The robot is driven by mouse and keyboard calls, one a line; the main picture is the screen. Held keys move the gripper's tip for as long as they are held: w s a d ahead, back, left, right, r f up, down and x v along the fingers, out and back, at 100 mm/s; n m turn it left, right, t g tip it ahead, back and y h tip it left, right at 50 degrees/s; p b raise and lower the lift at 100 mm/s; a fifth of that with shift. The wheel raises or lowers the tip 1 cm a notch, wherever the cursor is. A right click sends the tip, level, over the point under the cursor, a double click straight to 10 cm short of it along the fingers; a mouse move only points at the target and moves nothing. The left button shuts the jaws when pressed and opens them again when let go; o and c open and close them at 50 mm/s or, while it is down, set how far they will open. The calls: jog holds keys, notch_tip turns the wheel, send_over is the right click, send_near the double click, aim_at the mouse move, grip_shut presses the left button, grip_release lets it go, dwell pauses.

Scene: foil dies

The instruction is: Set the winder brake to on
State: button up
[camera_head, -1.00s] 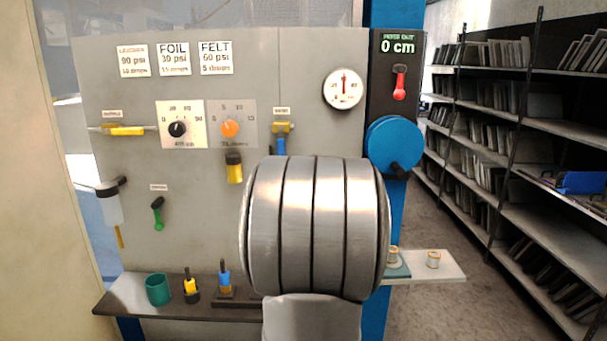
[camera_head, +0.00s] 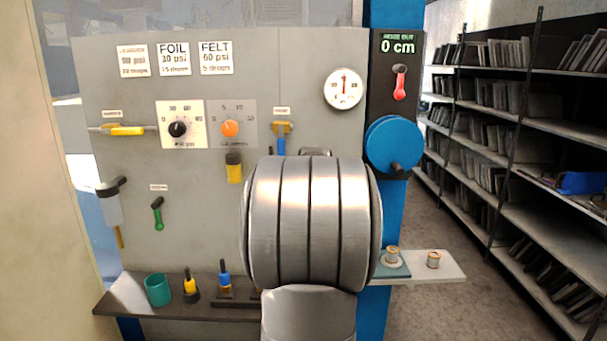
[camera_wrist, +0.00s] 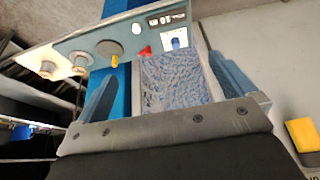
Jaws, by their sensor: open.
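The red-handled lever (camera_head: 399,86) hangs straight down from its pivot on the dark strip, below the "0 cm" display. No label says it is the brake. The blue winder wheel (camera_head: 392,145) with a black crank knob is just below it. My gripper (camera_wrist: 165,88) shows in the wrist view with its two blue fingers apart. A mottled blue-grey patch (camera_wrist: 172,80) shows between them; I cannot tell what it is or how far off. A small red piece (camera_wrist: 145,51) lies beyond the fingers. In the head view my arm hides the gripper.
The grey panel (camera_head: 320,60) carries gauges, dials and a green-handled lever (camera_head: 158,215). Bookshelves (camera_head: 520,120) are at the right.

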jog(key=shift+s+r, duration=0.2)
jog(key=shift+r, duration=0.2)
jog(key=shift+c, duration=0.4)
jog(key=shift+w+f, duration=0.1)
jog(key=shift+f, duration=0.05)
jog(key=c, duration=0.4)
jog(key=w+f+t, duration=0.1)
jog(key=f, duration=0.1)
jog(key=w+d+f+t, duration=0.1)
jog(key=f, duration=0.3)
jog(key=shift+w+d+f+t, duration=0.2)
jog(key=shift+w+d+t, duration=0.15)
jog(key=shift+w+t, duration=0.05)
jog(key=c, duration=0.9)
jog(key=shift+s+d+f+m+t+h, duration=0.7)
jog(key=shift+d+f+t, duration=0.4)
jog(key=shift+f+t, duration=2.3)
jog(key=shift+g, duration=0.4)
jog(key=x, duration=1.7)
jog(key=shift+f, duration=0.4)
grip_shut()
